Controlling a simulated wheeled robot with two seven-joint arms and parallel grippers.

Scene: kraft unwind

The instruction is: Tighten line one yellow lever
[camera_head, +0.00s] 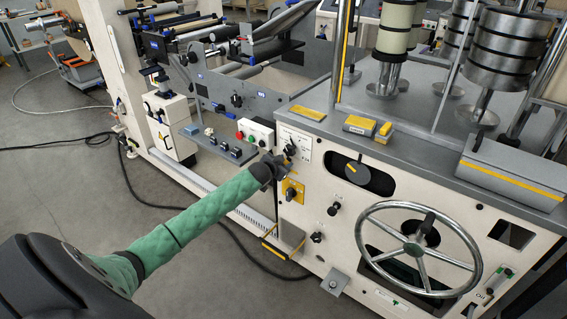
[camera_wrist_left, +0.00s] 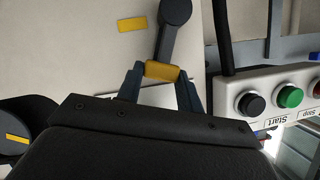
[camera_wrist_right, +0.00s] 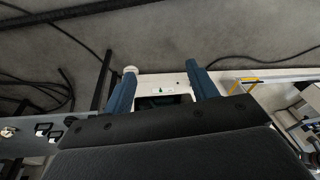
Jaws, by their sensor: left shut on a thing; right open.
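The lever (camera_wrist_left: 174,30) is a dark arm with a round hub at the top of the left wrist view and a yellow tip (camera_wrist_left: 162,71). My left gripper (camera_wrist_left: 162,78) has its blue-grey fingers closed on the yellow tip, one on each side. In the head view my left gripper (camera_head: 286,165) is at the cream machine front, between a white label plate (camera_head: 297,143) and a yellow plate (camera_head: 292,191); it largely hides the lever there. My right gripper (camera_wrist_right: 163,82) is open with nothing between its fingers, and it is outside the head view.
A button box (camera_head: 256,133) with black, green and red buttons is close left of my left gripper; it also shows in the left wrist view (camera_wrist_left: 262,92). A black knob (camera_head: 357,172) and a large handwheel (camera_head: 418,249) are to the right. Cables (camera_head: 150,197) lie on the floor.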

